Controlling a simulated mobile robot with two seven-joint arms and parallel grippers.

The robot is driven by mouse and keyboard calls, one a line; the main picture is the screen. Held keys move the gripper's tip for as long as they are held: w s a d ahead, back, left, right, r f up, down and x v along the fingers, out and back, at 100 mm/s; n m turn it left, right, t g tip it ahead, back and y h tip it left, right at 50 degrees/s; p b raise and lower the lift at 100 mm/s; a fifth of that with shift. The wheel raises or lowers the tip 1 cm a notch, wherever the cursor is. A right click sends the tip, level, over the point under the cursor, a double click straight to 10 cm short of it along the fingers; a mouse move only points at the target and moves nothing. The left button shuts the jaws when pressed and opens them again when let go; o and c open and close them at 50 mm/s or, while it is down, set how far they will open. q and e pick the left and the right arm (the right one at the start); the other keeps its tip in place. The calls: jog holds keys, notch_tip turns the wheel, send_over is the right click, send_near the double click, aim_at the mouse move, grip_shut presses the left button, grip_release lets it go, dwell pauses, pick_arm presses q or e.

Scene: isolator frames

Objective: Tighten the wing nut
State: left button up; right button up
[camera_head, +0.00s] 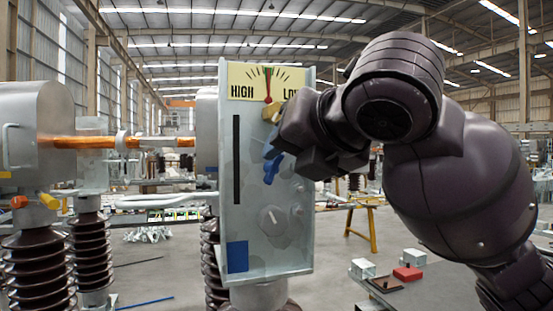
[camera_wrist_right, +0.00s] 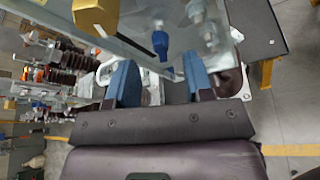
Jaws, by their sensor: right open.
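A grey upright panel (camera_head: 258,255) stands in the middle of the head view. A small blue part (camera_head: 270,173), which looks like the wing nut, sits on its face below a gold block (camera_head: 271,111). In the right wrist view a blue knob (camera_wrist_right: 160,42) and the gold block (camera_wrist_right: 95,15) show on the panel. My right gripper (camera_wrist_right: 160,66) is open, its two blue fingers apart and nothing between them. The blue knob lies beyond the gap between the fingertips. In the head view my dark right hand hides part of the panel. My left gripper is not in view.
A dial marked HIGH and LOW (camera_head: 245,80) tops the panel. A large grey knob (camera_head: 273,220) and smaller bolts (camera_head: 298,185) are on the face. Brown ribbed insulators (camera_head: 90,245) stand left. A low table with a red box (camera_head: 407,273) is at lower right.

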aim_at(279, 163)
jog(key=shift+p+x, duration=0.35)
jog(key=shift+x, duration=2.1)
jog(key=shift+c, duration=0.3)
grip_shut()
